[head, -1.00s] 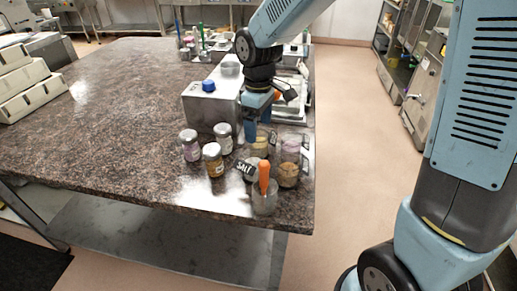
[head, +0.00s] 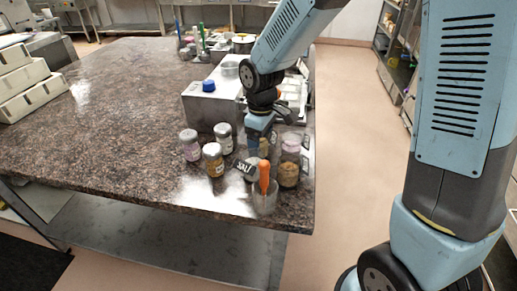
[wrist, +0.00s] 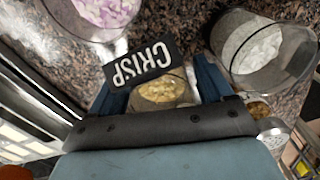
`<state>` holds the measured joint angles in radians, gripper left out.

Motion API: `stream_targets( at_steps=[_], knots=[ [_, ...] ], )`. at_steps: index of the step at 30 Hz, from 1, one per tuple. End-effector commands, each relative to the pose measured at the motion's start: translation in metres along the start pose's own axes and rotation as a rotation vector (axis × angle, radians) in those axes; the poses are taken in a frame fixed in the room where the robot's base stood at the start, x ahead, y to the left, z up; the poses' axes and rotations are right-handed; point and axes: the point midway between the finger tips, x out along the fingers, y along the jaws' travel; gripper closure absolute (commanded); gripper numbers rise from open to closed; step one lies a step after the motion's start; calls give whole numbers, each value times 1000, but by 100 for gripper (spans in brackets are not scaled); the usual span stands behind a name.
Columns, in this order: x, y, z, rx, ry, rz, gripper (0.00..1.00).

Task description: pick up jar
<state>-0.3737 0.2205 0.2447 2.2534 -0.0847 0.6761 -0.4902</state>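My gripper (head: 258,146) is low over the front right part of the counter, fingers pointing down. In the wrist view its two blue fingers (wrist: 160,82) are spread, one on each side of a clear glass jar (wrist: 163,92) with yellowish contents. I cannot tell whether they touch the glass. A black "CRISP" sign (wrist: 143,63) stands beside this jar. In the head view the jar is mostly hidden by the gripper.
A "SALT" sign (head: 244,168) and a glass with an orange handle (head: 264,186) stand in front. Stacked glass containers (head: 290,160) are close on the right. A steel box (head: 208,105) is behind.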

Motion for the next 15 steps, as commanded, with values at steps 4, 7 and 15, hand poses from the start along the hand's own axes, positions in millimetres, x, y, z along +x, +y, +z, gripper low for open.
stream_targets(
  at_steps=[4, 7, 15],
  knots=[
    [0, 0, 0, 0, 0, 0, 35],
    [0, 0, 0, 0, 0, 0, 44],
    [0, 0, 0, 0, 0, 0, 70]
  ],
)
